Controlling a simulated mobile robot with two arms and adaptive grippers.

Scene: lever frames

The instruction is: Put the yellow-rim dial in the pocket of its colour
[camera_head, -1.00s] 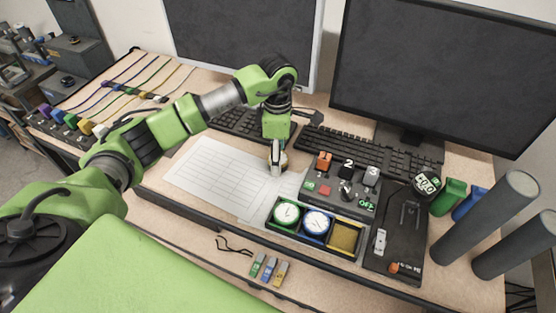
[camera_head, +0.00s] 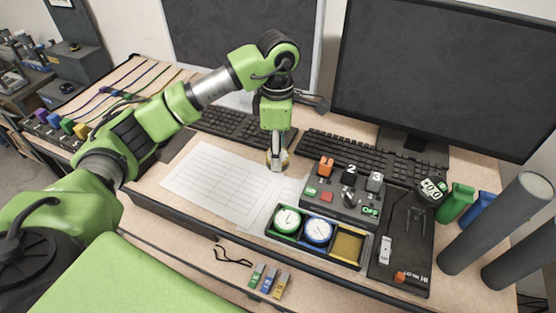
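The yellow-rim dial (camera_head: 284,160) is at the fingertips of my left gripper (camera_head: 277,158), over the right part of the paper sheet. The gripper points down and looks shut on the dial; the fingers hide much of it. The pocket tray (camera_head: 300,244) lies to the front right, with green, blue and yellow pockets in a row. A green-rim dial (camera_head: 287,220) sits in the green pocket and a blue-rim dial (camera_head: 318,231) in the blue one. The yellow pocket (camera_head: 348,246) is empty. My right gripper is not in view.
A switch box (camera_head: 340,200) with levers stands behind the tray. A black panel (camera_head: 402,250) lies to its right. Keyboards and monitors are at the back, grey cylinders (camera_head: 500,220) at the right. Small coloured tags (camera_head: 267,281) lie in front.

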